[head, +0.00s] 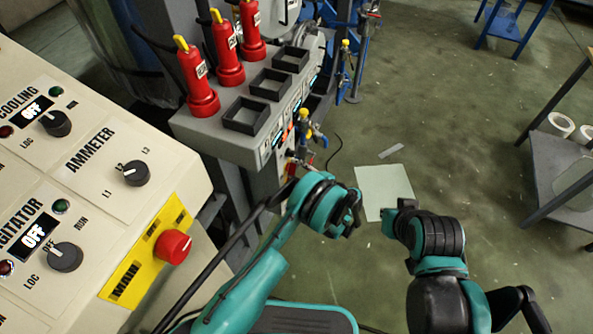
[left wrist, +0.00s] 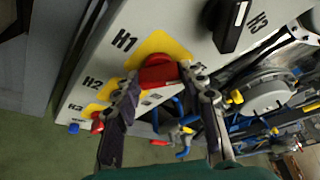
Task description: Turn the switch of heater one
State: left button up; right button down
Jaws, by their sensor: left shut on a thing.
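The heater one switch is a red knob (left wrist: 158,73) on a yellow plate beside the label H1 in the left wrist view. My left gripper (left wrist: 167,84) has its two fingers on either side of this knob and is shut on it. In the head view my left arm reaches to the grey panel's front, and its fingertips and the knob cannot be made out there. My right arm shows at the lower right of the head view, but its gripper fingers do not show.
Labels H2 and H3 with yellow plates follow below H1. In the head view, red bottles (head: 198,80) and square holders (head: 246,116) top the panel. A control desk (head: 125,190) stands left. The floor right of the panel is mostly open.

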pick_arm(q)
jog(key=m+g, duration=0.2)
jog(key=m, duration=0.1)
jog(key=m+g, duration=0.3)
jog(key=m, duration=0.1)
jog(key=shift+w+r+y, duration=0.15)
jog(key=shift+w+y, duration=0.05)
jog(key=shift+y, duration=0.2)
dwell(0.3)
jog(key=shift+m, duration=0.4)
jog(key=o, duration=1.2)
jog(key=shift+c, duration=0.2)
jog(key=shift+d, duration=0.15)
jog(key=v, duration=1.1)
jog(key=shift+d+r, duration=0.25)
jog(key=shift+d, duration=0.1)
